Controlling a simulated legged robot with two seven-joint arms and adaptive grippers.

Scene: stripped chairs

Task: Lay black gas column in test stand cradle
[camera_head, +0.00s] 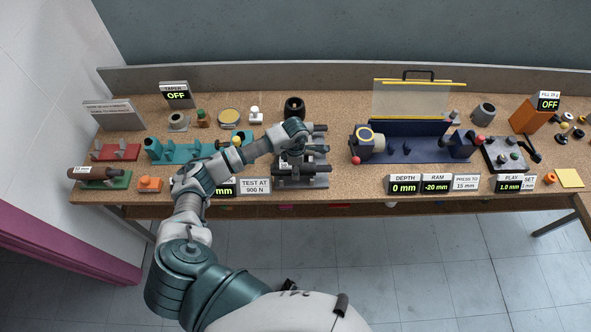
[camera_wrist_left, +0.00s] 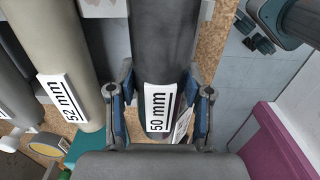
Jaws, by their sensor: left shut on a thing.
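My left gripper (camera_head: 289,160) is over the dark rack (camera_head: 302,184) in the middle of the bench. In the left wrist view its two fingers (camera_wrist_left: 165,100) are closed on either side of a dark, nearly black column (camera_wrist_left: 165,50) labelled 50 mm. A lighter column (camera_wrist_left: 52,55) labelled 52 mm lies parallel beside it. I cannot tell whether the held column is clear of the rack. The teal stand (camera_head: 185,152) left of the rack has upright supports; my forearm hides part of it. The sign (camera_head: 255,186) TEST AT 900 N stands in front. My right gripper is not in view.
A black cup (camera_head: 294,107) stands behind the rack. A navy press (camera_head: 420,145) with a clear guard (camera_head: 418,98) is to the right. A green cradle (camera_head: 105,180) with a brown cylinder and a red cradle (camera_head: 115,151) are at the left.

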